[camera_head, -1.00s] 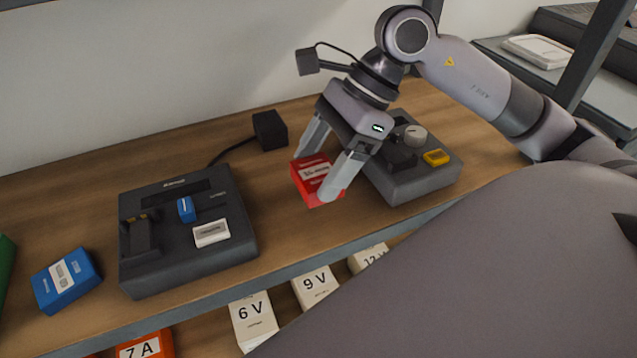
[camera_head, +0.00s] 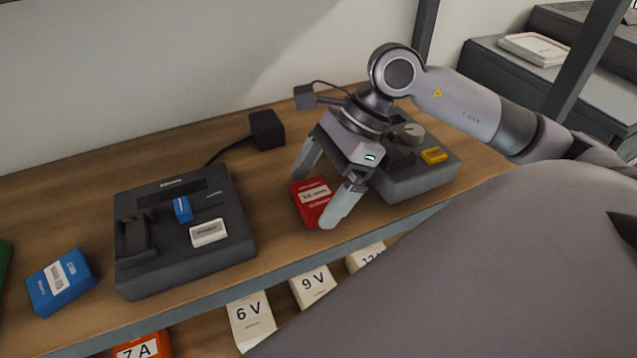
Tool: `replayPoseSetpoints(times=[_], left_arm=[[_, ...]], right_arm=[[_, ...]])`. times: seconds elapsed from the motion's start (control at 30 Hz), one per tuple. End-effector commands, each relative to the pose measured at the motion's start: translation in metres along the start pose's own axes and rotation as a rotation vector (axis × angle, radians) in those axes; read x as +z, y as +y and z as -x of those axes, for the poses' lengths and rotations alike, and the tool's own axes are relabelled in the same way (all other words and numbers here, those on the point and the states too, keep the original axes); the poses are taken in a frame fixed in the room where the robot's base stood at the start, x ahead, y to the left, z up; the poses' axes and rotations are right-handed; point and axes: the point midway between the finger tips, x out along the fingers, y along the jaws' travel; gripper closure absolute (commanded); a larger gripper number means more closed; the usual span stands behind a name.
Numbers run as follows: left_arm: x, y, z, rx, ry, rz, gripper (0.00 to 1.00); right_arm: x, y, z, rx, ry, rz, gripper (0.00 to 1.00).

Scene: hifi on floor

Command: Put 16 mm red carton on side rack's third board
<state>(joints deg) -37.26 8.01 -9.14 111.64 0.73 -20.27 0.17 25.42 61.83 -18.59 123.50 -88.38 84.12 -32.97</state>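The red carton (camera_head: 311,199) with a white label lies on the wooden board (camera_head: 275,223) between two dark grey devices. My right gripper (camera_head: 314,200) is low over the carton, with one finger at its far side and the other in front of its near right side. The fingers look spread a little wider than the carton, and the near finger hides part of it. My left gripper is not in view. The label's print is too small to read.
A dark charger-like device (camera_head: 182,230) stands left of the carton, and a grey device with a knob (camera_head: 415,175) stands close on its right. A blue carton (camera_head: 61,282) lies far left. White cartons (camera_head: 313,286) sit on the board below. A dark rack post (camera_head: 590,60) rises at right.

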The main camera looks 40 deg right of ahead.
Motion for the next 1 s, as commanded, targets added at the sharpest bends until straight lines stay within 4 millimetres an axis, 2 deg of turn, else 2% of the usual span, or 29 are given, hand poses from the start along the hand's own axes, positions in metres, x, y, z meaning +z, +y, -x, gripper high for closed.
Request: replayPoseSetpoints(times=[0.33,0.47,0.8,1.0], left_arm=[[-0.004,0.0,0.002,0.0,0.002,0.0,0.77],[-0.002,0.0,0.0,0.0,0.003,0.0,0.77],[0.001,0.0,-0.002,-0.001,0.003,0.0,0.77],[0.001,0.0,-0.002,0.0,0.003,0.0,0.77]], right_arm=[[0.001,-0.001,0.007,-0.002,0.001,-0.001,0.0],[0.0,-0.001,0.029,-0.005,0.004,-0.001,0.0],[0.001,-0.001,0.101,-0.005,0.001,-0.001,0.0],[0.001,0.0,0.12,-0.001,0.0,-0.001,0.0]])
